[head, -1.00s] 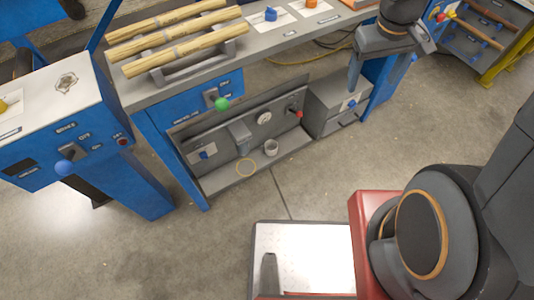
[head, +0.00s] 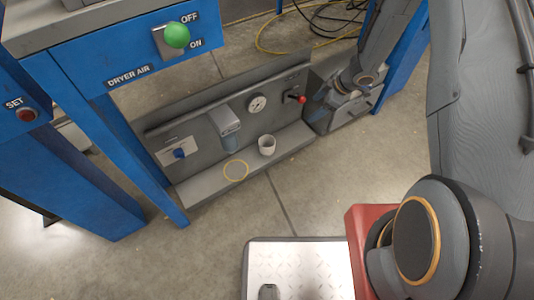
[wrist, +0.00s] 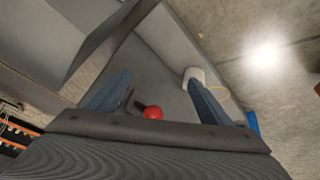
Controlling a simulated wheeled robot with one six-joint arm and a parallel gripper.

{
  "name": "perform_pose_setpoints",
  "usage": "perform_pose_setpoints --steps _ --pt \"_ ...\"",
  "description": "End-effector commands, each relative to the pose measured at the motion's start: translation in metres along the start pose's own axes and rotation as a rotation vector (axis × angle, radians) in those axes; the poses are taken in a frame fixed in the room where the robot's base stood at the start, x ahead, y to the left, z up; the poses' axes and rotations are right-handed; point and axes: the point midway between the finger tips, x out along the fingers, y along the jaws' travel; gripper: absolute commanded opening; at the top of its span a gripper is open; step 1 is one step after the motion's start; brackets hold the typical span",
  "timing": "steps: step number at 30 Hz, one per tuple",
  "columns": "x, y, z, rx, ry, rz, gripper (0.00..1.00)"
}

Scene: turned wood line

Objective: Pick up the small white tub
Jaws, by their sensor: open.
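The small white tub (head: 267,146) stands upright on the low grey shelf under the blue bench in the head view. It also shows in the wrist view (wrist: 194,72), just past the tip of the right-hand finger, which partly covers it. My gripper (head: 335,108) is to the right of and above the tub, over the right end of the shelf. In the wrist view my gripper (wrist: 157,77) is open, with nothing held between its blue fingers. The tub looks apart from the fingers.
A yellow ring (head: 236,170) lies left of the tub. Behind are a grey-blue filter unit (head: 226,122), a gauge (head: 257,103) and a red-knobbed lever (head: 301,99) close to my gripper.

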Motion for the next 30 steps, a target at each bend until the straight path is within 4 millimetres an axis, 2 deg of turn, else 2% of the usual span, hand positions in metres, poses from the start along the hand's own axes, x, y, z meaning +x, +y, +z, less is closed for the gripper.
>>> perform_pose_setpoints --steps 1,3,6,9,13,16,30 --pt "0.038 -0.011 0.014 -0.033 0.025 -0.048 0.74" --pt "0.068 -0.026 0.024 -0.08 0.058 -0.108 0.74" --pt "0.1 -0.045 0.037 -0.13 0.096 -0.182 0.74" --pt "0.12 -0.061 0.047 -0.165 0.122 -0.237 0.74" --pt "0.131 -0.072 0.051 -0.187 0.138 -0.274 0.74" --pt "0.137 -0.077 0.043 -0.194 0.141 -0.282 0.74" --pt "0.169 -0.102 -0.032 -0.195 0.14 -0.28 0.74"
